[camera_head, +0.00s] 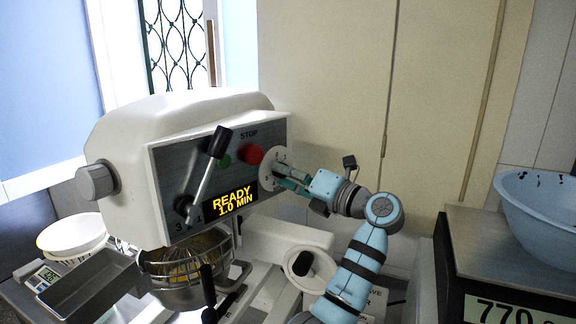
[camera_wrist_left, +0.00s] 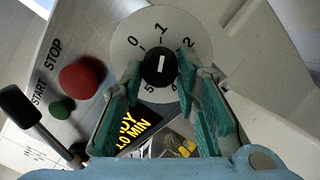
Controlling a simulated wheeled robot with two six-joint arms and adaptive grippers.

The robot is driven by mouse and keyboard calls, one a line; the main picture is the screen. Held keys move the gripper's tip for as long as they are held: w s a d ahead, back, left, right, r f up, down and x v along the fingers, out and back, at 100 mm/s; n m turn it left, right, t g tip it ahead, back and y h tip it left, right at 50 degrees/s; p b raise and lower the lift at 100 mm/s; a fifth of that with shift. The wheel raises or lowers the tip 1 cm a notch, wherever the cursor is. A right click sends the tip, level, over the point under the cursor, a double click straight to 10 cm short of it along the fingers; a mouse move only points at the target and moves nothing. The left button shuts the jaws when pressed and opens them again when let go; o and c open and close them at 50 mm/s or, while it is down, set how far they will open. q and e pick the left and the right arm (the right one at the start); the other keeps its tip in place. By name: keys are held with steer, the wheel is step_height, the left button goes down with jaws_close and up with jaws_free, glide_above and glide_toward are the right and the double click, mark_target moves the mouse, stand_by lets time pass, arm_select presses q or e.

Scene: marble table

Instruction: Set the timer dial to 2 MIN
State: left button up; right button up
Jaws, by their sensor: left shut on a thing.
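The timer dial (camera_head: 270,163) is a pale round plate on the mixer's front panel. In the left wrist view its black knob (camera_wrist_left: 159,66) carries a white mark pointing at 1, with 0 to the left and 2 to the right. My left gripper (camera_head: 284,178) is shut on the knob, one green-padded finger on each side; in the head view it hides much of the dial. The display (camera_head: 232,200) reads READY 1.0 MIN. My right gripper is not in view.
The red STOP button (camera_head: 251,154) and green START button (camera_head: 224,160) sit left of the dial. A black-knobbed lever (camera_head: 208,170) juts out from the panel. A bowl with a whisk (camera_head: 186,270) is below. A blue basin (camera_head: 540,215) stands at right.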

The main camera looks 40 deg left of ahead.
arm_select(q)
steer(key=shift+s+m+t+p, duration=0.1)
steer(key=shift+m+t+p, duration=0.2)
steer(key=shift+m+p, duration=2.55)
steer(key=m+b, duration=0.2)
steer(key=shift+m, duration=0.35)
steer(key=o, duration=1.2)
steer(key=shift+c, duration=0.2)
steer(key=shift+d, duration=0.1)
